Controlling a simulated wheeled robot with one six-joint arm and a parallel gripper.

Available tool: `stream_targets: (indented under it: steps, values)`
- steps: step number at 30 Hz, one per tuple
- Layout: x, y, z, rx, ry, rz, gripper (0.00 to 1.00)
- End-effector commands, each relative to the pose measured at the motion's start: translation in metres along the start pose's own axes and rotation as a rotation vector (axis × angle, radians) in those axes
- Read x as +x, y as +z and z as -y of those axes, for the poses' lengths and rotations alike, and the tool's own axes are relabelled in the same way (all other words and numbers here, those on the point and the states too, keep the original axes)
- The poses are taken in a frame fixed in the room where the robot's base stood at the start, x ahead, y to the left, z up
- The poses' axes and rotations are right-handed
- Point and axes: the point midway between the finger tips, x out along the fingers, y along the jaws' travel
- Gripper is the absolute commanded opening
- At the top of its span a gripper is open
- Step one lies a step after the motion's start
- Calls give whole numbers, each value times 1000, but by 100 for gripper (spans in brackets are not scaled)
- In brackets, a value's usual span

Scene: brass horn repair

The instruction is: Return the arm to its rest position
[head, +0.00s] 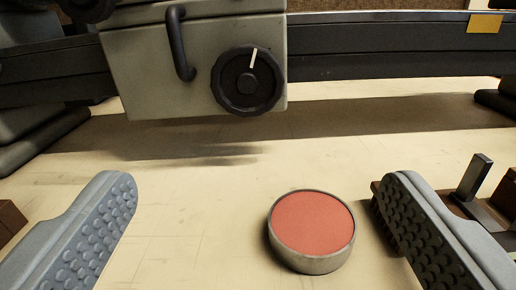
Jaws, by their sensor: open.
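My gripper (258,225) shows at the bottom of the head view, with one grey studded finger at the left and one at the right. The fingers are wide apart and nothing is held between them. A round metal tin with a red top (312,225) lies on the pale work surface (190,215), nearer the right finger in the picture. I cannot tell how far it is from the fingers in depth. The rest of my arm is not in view.
A grey machine housing with a black knob (248,81) and a dark handle (179,43) sits on a long dark rail (400,46) across the back. A dark metal part (472,180) stands behind the right finger. The surface left of the tin is clear.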

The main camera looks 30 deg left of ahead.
Motion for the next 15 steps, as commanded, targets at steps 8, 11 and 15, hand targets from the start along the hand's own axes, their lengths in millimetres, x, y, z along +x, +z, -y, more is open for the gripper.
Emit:
stream_targets:
  steps: [8,11,15]
  values:
    - [-35,-38,-43,-2,58,-5,90]
    - [-60,-59,-67,-5,94,-5,90]
    - [-97,-84,-97,-9,146,-2,90]
